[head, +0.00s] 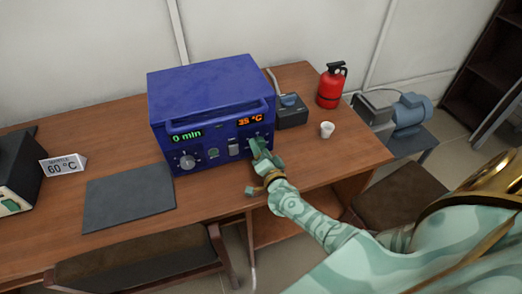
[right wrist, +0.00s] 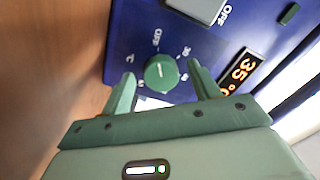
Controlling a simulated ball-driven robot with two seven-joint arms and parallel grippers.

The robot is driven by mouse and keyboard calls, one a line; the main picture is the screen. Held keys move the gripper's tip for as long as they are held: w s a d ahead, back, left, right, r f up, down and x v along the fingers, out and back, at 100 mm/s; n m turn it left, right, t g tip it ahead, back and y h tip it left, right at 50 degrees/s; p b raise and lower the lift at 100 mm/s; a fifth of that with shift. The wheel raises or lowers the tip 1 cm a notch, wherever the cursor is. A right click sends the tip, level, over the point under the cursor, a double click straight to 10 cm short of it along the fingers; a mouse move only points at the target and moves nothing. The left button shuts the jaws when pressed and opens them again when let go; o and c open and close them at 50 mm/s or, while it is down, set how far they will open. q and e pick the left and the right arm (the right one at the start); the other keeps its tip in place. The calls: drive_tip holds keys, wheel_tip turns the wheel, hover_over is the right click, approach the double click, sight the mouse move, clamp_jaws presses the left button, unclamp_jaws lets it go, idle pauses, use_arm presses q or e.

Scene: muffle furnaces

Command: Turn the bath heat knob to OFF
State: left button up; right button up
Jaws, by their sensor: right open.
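The blue bath unit (head: 205,95) stands on the wooden desk with its front panel facing me. The bath heat knob (right wrist: 161,73), round and green, sits on the panel beside the orange 35 °C display (right wrist: 242,76). OFF, 30 and °C are printed around it; I cannot tell for sure where its pointer stands. My right gripper (head: 262,152) is at the right of the panel and hides most of this knob in the head view. In the right wrist view, the right gripper (right wrist: 162,80) is open, with one finger on either side of the knob; contact is unclear.
Another knob (head: 187,161) sits under the green 0 min display (head: 187,136). A switch (head: 234,148) lies between the knobs. A dark mat (head: 130,197), a 60 °C sign (head: 63,166), a white cup (head: 327,129) and a red extinguisher (head: 331,87) stand on the desk.

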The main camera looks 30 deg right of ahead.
drive_tip(key=shift+s, duration=0.35)
drive_tip(key=p+v, duration=0.3)
drive_tip(key=v, duration=1.2)
drive_tip(key=shift+s+a, duration=0.25)
drive_tip(key=shift+s, duration=0.05)
